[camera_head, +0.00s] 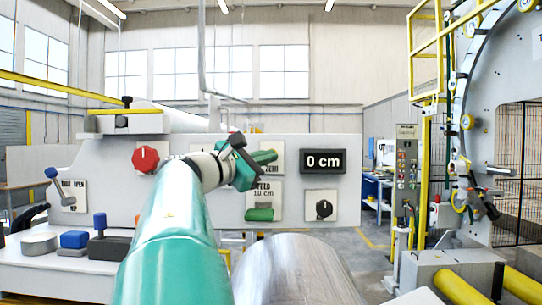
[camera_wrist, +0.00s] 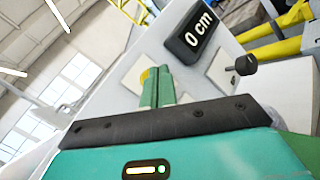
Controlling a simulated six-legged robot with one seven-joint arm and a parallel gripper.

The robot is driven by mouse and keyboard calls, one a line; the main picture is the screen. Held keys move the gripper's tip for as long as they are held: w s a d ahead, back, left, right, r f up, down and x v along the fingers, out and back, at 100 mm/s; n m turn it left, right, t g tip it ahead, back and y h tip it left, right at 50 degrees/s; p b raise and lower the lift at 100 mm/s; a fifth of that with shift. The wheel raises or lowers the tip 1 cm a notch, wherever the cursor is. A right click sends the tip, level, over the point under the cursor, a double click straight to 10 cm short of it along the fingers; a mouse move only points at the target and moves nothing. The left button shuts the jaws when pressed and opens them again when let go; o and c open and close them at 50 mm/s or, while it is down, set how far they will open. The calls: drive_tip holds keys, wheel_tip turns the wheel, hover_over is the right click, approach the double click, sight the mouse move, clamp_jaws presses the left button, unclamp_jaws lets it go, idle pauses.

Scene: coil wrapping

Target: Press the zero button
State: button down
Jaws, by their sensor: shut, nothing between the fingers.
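The ZERO plate (camera_head: 277,169) is on the grey control panel, left of the black "0 cm" display (camera_head: 323,161). My gripper (camera_head: 274,155) is in front of this plate with its green fingers together, and covers much of it. In the wrist view my gripper (camera_wrist: 163,72) points at the panel, with a yellowish piece beside the fingertips. The zero button itself is mostly hidden, and I cannot tell whether the fingertips touch it. The display also shows in the wrist view (camera_wrist: 198,30), reading 0 cm.
A green FEED button (camera_head: 259,214) sits below my gripper, and a black knob (camera_head: 323,208) is below the display. A red knob (camera_head: 146,160) is to the left on the panel. Yellow rails are at the right.

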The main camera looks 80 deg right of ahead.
drive_tip(key=shift+s+a, duration=0.1)
drive_tip(key=shift+a, duration=0.15)
drive_tip(key=a, duration=0.2)
drive_tip(key=s+a, duration=0.1)
drive_tip(key=a, duration=0.2)
idle(0.4)
idle(0.8)
